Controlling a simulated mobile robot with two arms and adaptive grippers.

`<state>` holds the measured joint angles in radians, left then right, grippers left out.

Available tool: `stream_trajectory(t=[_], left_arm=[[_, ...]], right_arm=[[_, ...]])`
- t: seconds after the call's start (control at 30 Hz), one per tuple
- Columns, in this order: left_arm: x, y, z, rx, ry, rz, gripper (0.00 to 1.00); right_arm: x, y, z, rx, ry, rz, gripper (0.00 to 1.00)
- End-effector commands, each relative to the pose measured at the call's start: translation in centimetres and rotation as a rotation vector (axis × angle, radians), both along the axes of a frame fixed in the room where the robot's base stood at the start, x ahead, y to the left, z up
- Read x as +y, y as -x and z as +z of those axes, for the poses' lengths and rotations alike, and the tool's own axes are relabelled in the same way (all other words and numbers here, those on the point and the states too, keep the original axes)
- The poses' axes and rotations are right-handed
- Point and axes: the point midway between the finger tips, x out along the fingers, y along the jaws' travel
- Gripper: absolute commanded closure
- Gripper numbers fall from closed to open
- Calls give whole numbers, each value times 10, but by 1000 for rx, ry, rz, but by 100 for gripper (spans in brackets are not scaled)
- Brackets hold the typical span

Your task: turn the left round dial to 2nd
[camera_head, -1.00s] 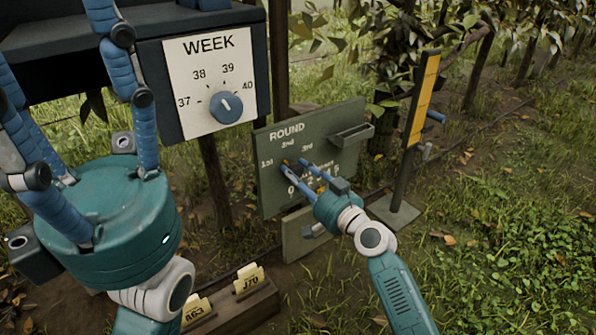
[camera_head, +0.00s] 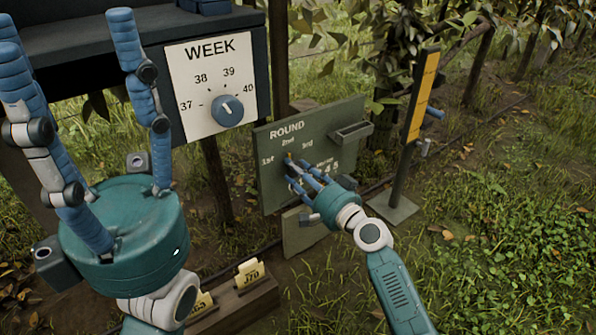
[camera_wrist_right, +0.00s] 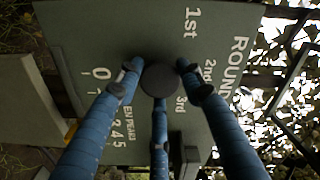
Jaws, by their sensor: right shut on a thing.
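The green ROUND board (camera_head: 268,190) carries the labels 1st, 2nd and 3rd around a dark round dial. My right gripper (camera_head: 294,172) is at this dial with its blue fingers closed around it, hiding most of it in the head view. The right wrist view shows the dial (camera_wrist_right: 158,80) as a dark disc between the three fingertips. I cannot make out which label its pointer faces. My left gripper (camera_head: 70,75) is raised at the left, its fingers spread apart with nothing between them.
The WEEK panel with a blue dial (camera_head: 227,110) stands behind, right of my left gripper. A small tray (camera_head: 350,132) sticks out of the ROUND board. A post with a yellow strip (camera_head: 422,100) stands to its right. A wooden box (camera_head: 240,296) with yellow tags lies below.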

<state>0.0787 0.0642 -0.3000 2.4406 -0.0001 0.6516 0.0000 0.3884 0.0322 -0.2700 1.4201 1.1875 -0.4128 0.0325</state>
Motion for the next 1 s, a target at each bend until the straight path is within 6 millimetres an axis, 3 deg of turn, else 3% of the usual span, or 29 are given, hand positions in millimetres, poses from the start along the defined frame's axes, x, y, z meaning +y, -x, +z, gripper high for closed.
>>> stream_trajectory(t=[0.03,0.27,0.3,0.4,0.77,1.0], left_arm=[[0,0,0,0,0,0,47],[0,0,0,-1,2,0,47],[0,0,0,-2,4,0,47],[1,1,1,-4,7,-1,47],[1,2,3,-10,7,0,47],[1,2,2,-8,7,0,47]], right_arm=[[5,4,-9,16,5,14,88],[5,4,-9,15,6,14,88],[5,4,-9,15,6,14,60],[5,4,-8,13,5,13,43],[-1,5,-3,5,3,6,43],[-25,38,-4,5,5,5,43]])
